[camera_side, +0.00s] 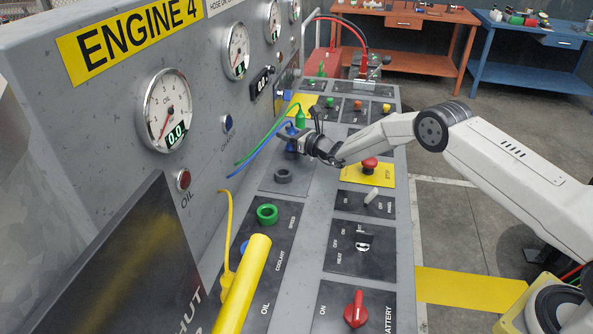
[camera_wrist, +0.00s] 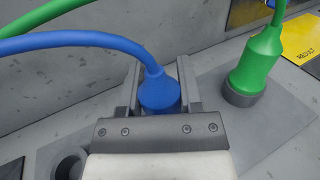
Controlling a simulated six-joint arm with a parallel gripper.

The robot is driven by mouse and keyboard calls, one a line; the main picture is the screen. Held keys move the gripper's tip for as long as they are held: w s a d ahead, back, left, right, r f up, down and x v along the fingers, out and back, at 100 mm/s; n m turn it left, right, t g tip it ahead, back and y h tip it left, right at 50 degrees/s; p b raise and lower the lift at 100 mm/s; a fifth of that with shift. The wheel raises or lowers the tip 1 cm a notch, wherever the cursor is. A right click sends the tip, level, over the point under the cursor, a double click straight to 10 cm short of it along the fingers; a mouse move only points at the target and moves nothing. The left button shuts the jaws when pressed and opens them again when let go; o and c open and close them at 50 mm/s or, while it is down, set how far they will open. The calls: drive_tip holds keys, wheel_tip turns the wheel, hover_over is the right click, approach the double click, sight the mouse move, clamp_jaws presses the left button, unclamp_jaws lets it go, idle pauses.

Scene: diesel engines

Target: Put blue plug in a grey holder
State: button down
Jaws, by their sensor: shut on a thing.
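The blue plug (camera_wrist: 158,93) is between the two fingers of my gripper (camera_wrist: 162,88), which is shut on it, with its blue cable leading off to the left. In the side view the blue plug (camera_side: 291,129) shows at my gripper (camera_side: 296,142) over the grey panel. Its lower end is hidden, so I cannot tell how high it is. An empty grey holder (camera_side: 283,176) is on the panel nearer the side camera than my gripper; it shows at the lower left of the wrist view (camera_wrist: 58,160). A green plug (camera_wrist: 262,62) stands upright in another grey holder (camera_wrist: 243,96).
The green plug (camera_side: 300,119) is just beyond my gripper. A red stop button (camera_side: 369,165) on a yellow plate is to the right. The gauge wall (camera_side: 226,117) rises on the left.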

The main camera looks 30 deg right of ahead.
drive_tip(key=shift+c, duration=1)
unclamp_jaws()
drive_tip(key=shift+s, duration=0.15)
drive_tip(key=shift+v, duration=3.8)
drive_tip(key=shift+r, duration=0.1)
